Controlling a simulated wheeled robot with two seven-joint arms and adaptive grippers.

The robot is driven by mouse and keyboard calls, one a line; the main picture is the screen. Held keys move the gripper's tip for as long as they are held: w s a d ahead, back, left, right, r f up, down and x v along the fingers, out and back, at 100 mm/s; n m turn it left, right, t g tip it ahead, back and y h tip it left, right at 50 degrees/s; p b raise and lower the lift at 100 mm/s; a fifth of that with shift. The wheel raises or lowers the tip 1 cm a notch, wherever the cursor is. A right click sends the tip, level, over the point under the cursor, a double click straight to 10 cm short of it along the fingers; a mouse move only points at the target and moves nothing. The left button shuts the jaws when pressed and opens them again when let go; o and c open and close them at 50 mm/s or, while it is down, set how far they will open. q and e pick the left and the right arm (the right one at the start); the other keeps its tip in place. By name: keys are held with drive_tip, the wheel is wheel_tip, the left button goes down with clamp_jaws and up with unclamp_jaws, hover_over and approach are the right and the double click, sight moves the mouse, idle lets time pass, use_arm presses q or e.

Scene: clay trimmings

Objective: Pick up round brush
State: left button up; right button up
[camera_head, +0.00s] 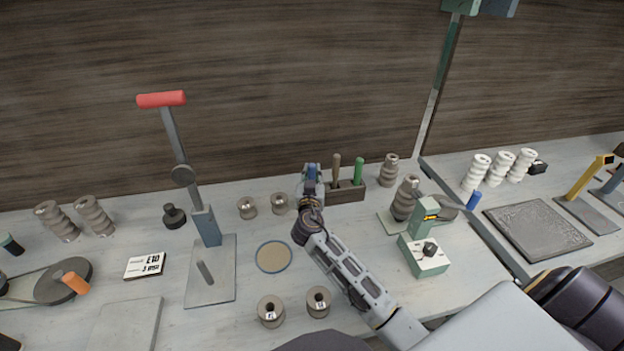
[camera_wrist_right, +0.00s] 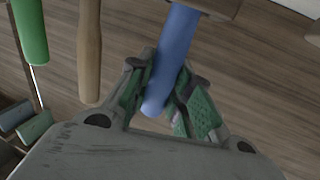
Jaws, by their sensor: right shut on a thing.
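My right gripper (camera_head: 311,180) is at the back of the bench, at the left end of a dark wooden tool holder (camera_head: 346,192). It is shut on a blue handle (camera_wrist_right: 172,60), which crosses between its fingers in the right wrist view; this may be the round brush, but its bristle end is not clear. The blue also shows at the gripper in the head view (camera_head: 312,170). A brown wooden handle (camera_head: 336,168) and a green handle (camera_head: 358,170) stand upright in the holder. They also show at the left of the wrist view. My left gripper is not in view.
A lever press (camera_head: 208,225) with a red grip stands to the left. A round disc (camera_head: 273,257) and several metal spools (camera_head: 270,311) lie near my forearm. A green-and-white device (camera_head: 426,255) stands to the right. The wall rises close behind the holder.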

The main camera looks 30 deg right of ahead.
drive_tip(key=shift+r, duration=0.15)
drive_tip(key=shift+r, duration=4.9)
drive_tip(key=shift+a, duration=0.1)
